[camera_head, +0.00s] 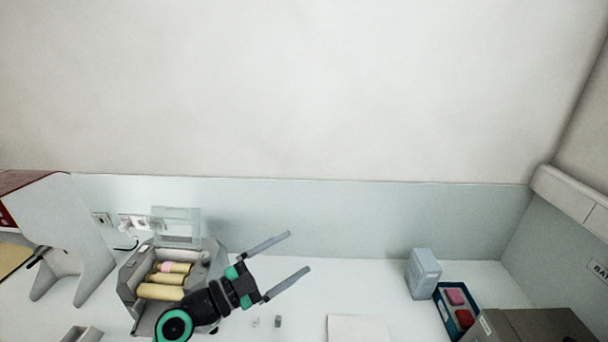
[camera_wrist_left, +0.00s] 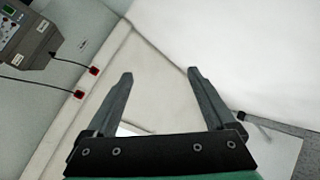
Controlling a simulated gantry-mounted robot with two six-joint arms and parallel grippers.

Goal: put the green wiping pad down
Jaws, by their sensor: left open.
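My left gripper (camera_head: 298,252) is open in the head view, its two grey fingers spread and pointing right, above the white counter near the back panel. In the left wrist view its fingers (camera_wrist_left: 160,72) are wide apart with nothing between them. I cannot see a green wiping pad in either view. A dark blue tray (camera_head: 442,312) at the right of the counter holds a pink pad (camera_head: 454,296) and a red pad (camera_head: 464,317). My right gripper is not in view.
The mill (camera_head: 204,267) with cream rollers stands left of my gripper, its clear guard (camera_head: 176,222) raised. A grey-blue container (camera_head: 423,273) stands beside the tray, and a brown box (camera_head: 540,325) is at the right. A white sheet (camera_head: 358,329) lies front centre. The counter behind it is clear.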

